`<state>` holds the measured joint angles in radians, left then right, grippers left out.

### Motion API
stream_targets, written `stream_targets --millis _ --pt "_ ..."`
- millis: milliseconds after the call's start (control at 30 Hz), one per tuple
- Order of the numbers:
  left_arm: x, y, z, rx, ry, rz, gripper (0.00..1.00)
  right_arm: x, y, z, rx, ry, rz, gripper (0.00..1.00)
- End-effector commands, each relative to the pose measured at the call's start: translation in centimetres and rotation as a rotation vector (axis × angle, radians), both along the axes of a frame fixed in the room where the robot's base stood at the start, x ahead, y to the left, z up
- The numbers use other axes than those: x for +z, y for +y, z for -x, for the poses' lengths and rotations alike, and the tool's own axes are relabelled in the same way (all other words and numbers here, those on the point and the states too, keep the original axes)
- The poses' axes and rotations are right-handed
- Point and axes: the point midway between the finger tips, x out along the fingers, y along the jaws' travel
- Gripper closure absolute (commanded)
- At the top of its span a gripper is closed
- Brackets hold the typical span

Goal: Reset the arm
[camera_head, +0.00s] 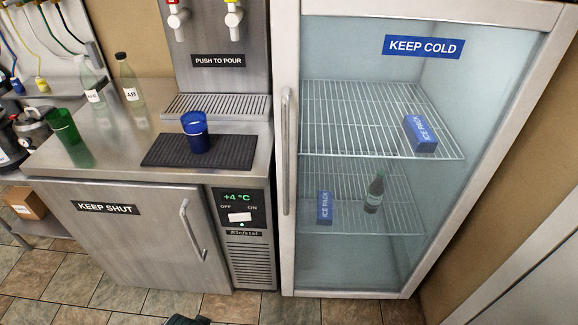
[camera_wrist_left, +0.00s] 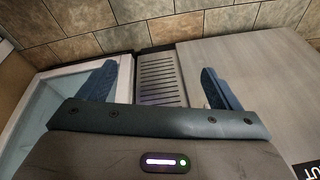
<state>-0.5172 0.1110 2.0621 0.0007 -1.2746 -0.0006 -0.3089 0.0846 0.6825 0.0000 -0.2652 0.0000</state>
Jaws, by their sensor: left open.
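My left gripper (camera_wrist_left: 160,82) shows in the left wrist view with its two dark blue fingers spread wide and nothing between them. The vent grille (camera_wrist_left: 160,78) of the counter unit lies beyond the gap between the fingers. A small dark piece of my arm or gripper shows at the bottom edge of the head view; I cannot tell which part. My right gripper is in neither view.
A glass-door fridge (camera_head: 291,200) stands shut, with ice packs and a dark bottle inside. The steel counter unit's door (camera_head: 130,240) is shut. On the counter stand a blue cup (camera_head: 195,136) on a black mat, a green cup (camera_head: 62,126) and two bottles. The tiled floor (camera_head: 130,300) in front looks clear.

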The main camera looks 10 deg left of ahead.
Motion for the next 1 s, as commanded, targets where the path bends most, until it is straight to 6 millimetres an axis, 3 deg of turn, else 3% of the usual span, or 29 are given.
stream_targets --millis 33,267,400,600,700,833,900,1000 --pt "-2.5 0.2 0.1 0.003 0.015 0.000 0.15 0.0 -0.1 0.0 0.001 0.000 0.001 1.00" --pt "-14.5 1.4 2.2 0.017 0.059 0.002 0.15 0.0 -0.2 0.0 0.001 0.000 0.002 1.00" --pt "-21.3 2.0 5.2 0.025 0.086 0.004 0.15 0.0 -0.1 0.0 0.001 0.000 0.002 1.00" --pt "-29.1 2.5 11.2 0.035 0.124 0.008 0.15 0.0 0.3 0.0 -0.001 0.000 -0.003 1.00" --pt "-31.8 2.7 14.4 0.040 0.140 0.010 0.15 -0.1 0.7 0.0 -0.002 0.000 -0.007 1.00" --pt "-33.9 2.7 17.7 0.043 0.154 0.011 0.15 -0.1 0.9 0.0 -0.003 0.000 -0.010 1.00" --pt "-34.5 2.8 18.8 0.044 0.158 0.012 0.15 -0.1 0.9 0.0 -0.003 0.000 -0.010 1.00" --pt "-34.5 2.8 18.9 0.044 0.158 0.012 0.15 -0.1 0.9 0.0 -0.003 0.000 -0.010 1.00"
